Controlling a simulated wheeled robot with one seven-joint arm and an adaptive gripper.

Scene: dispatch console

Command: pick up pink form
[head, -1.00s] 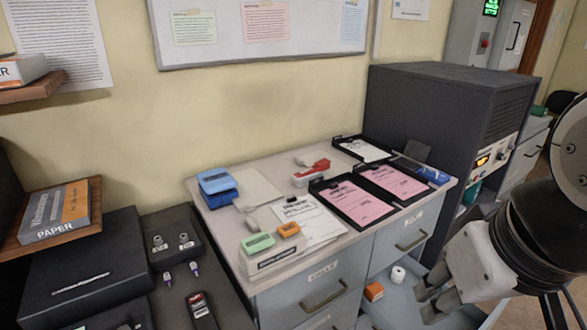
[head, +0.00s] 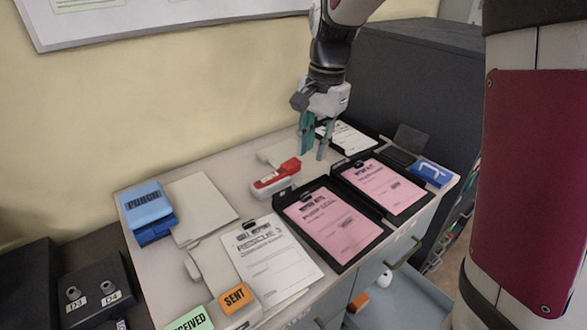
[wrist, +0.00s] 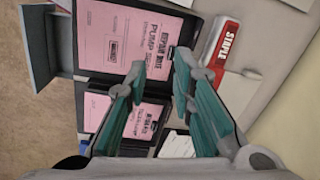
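Two pink forms lie on black clipboards on the cabinet top. The nearer pink form (head: 325,222), headed with "PUMP", also shows in the wrist view (wrist: 120,42). The other pink form (head: 380,187) lies to its right and shows lower in the wrist view (wrist: 122,116). My gripper (head: 315,150) is above the back of the cabinet top, behind the forms, with its teal-padded fingers pointing down. In the wrist view my fingers (wrist: 160,68) are spread apart with nothing between them.
A white form on a clipboard (head: 272,258), a blue punch (head: 147,208) and orange and green stamps stand left and in front. A dark cabinet (head: 420,90) rises behind right. A drawer (head: 395,305) is open below.

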